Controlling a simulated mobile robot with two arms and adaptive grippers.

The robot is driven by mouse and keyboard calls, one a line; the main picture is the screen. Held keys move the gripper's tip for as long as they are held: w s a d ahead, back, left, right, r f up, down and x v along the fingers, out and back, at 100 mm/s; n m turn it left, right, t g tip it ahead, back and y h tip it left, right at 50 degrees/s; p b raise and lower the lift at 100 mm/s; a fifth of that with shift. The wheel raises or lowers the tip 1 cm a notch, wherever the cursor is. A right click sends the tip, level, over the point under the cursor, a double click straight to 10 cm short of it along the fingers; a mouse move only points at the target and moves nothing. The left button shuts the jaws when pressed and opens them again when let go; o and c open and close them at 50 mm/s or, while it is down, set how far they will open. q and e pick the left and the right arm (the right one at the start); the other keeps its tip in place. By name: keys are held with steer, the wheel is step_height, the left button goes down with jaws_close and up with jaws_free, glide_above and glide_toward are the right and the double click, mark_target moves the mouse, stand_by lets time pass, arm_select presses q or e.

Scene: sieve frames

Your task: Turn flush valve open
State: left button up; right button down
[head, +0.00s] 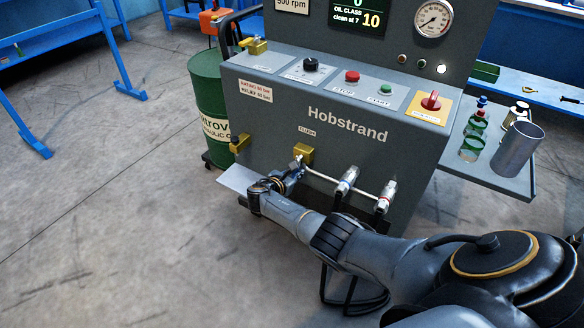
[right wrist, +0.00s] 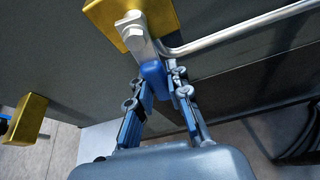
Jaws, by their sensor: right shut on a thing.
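The flush valve has a brass body (head: 304,153) on the front of the grey Hobstrand machine, below the FLUSH label. In the right wrist view the brass body (right wrist: 160,14) shows at the top, with a silver lever (right wrist: 136,32) on its face. The lever ends in a blue grip (right wrist: 153,79). My right gripper (head: 291,172) reaches the valve from below. In the right wrist view its fingers (right wrist: 158,90) are shut on the blue grip from both sides. In the head view the gripper mostly hides the lever. My left gripper is not in view.
A silver pipe (head: 322,176) runs right from the valve to two fittings (head: 347,180) with blue and red rings. Another brass block (head: 239,144) sits at the machine's left edge. A green drum (head: 208,95) stands left. A side shelf (head: 500,175) holds bottles and a metal cup (head: 516,150).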

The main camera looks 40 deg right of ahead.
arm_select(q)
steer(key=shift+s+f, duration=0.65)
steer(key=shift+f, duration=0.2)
arm_select(e)
steer(key=shift+s+d+n+g, duration=0.15)
steer(key=shift+s+n+g, duration=0.35)
steer(key=shift+n, duration=0.1)
steer(key=shift+f, duration=0.1)
steer(key=c, duration=1.2)
jaws_free()
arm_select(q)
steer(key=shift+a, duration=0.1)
arm_select(e)
steer(key=v, duration=1.2)
steer(key=shift+f, duration=0.1)
